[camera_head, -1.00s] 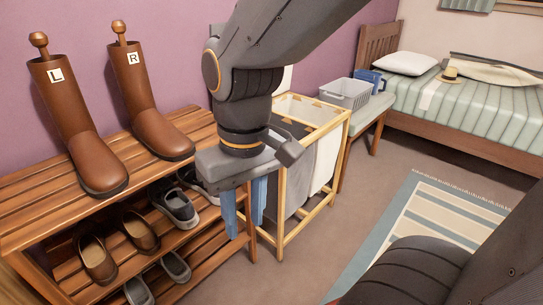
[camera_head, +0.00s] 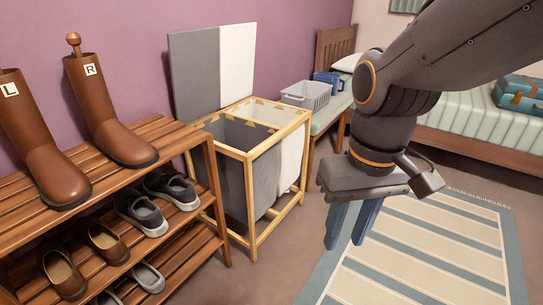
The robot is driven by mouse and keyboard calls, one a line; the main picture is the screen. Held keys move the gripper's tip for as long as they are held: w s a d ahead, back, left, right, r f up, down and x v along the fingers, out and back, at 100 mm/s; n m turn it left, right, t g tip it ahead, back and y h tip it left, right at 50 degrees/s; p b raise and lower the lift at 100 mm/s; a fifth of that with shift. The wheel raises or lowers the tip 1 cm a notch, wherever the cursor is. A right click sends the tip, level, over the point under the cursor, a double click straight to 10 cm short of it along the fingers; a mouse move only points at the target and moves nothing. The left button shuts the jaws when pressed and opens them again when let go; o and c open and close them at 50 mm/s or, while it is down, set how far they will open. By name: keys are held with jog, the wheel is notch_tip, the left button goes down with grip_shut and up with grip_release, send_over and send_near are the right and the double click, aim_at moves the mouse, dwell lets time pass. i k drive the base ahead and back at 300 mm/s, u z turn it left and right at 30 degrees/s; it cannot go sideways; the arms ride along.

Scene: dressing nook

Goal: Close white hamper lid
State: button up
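The hamper (camera_head: 252,157) has a light wooden frame with a grey bag compartment on the left and a white one on the right. Its lid stands upright against the purple wall, with a grey panel (camera_head: 195,72) on the left and a white panel (camera_head: 237,63) on the right. Both compartments are uncovered. My gripper (camera_head: 349,226) has blue fingers pointing down, a gap between them and nothing held. It is in front and to the right of the hamper, over the rug side, apart from it.
A wooden shoe rack (camera_head: 150,135) with boots and several shoes stands close to the hamper's left. A bench (camera_head: 330,112) with a grey basket (camera_head: 306,95) stands behind it on the right. The striped rug (camera_head: 425,255) and floor at right are clear.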

aim_at(236, 42)
jog(key=z, duration=0.45)
jog(key=i, duration=1.75)
jog(key=u, duration=1.25)
jog(key=i, duration=0.65)
jog(key=u, duration=0.65)
jog(key=k, duration=0.5)
jog(key=u, duration=0.15)
jog(key=i, duration=0.5)
jog(key=z, duration=0.35)
